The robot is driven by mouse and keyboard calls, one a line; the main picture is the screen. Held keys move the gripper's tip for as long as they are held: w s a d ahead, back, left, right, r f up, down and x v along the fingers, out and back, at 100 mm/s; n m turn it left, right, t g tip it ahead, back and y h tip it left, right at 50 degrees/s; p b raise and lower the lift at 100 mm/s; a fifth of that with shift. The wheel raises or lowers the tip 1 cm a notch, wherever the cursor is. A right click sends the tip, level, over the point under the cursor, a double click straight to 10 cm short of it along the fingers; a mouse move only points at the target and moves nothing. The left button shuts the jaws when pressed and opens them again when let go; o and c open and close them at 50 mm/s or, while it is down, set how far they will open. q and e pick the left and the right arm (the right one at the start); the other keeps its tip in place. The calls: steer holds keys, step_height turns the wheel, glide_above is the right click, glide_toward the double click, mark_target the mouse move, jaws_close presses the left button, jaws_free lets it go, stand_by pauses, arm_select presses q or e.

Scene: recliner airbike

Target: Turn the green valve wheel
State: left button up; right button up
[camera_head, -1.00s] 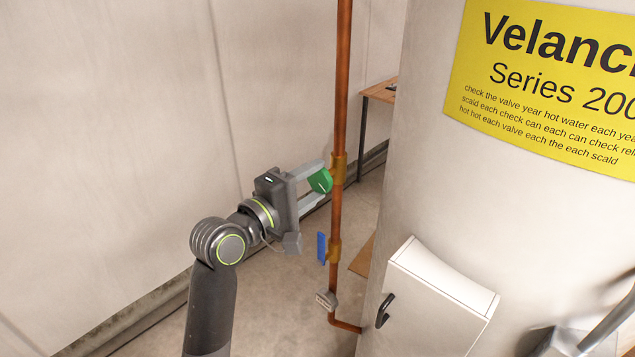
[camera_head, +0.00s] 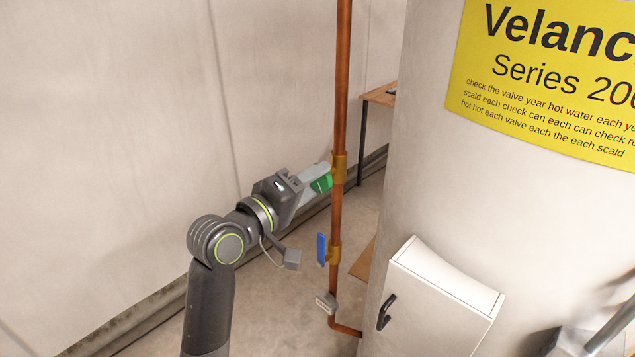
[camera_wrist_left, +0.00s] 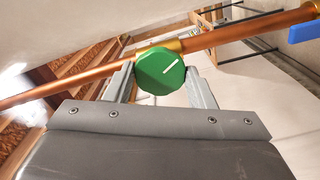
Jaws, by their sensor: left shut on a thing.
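The green valve wheel (camera_head: 322,184) sits on a brass fitting (camera_head: 339,168) on the vertical copper pipe (camera_head: 342,90). My left gripper (camera_head: 318,180) is shut on the wheel, with its fingers on either side of it. In the left wrist view the green wheel (camera_wrist_left: 160,71) is between the two fingers of my left gripper (camera_wrist_left: 162,82), and its white line slants up to the right.
A blue handle (camera_head: 322,248) is on a lower brass fitting of the same pipe. A white box (camera_head: 440,290) with a black handle stands by the large pale tank (camera_head: 420,150). A wooden table (camera_head: 380,94) is behind the pipe.

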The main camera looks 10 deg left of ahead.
arm_select(q)
steer(key=shift+f+m, duration=0.15)
steer(key=shift+m, duration=0.75)
steer(key=m+b, duration=0.2)
steer(key=shift+m, duration=0.7)
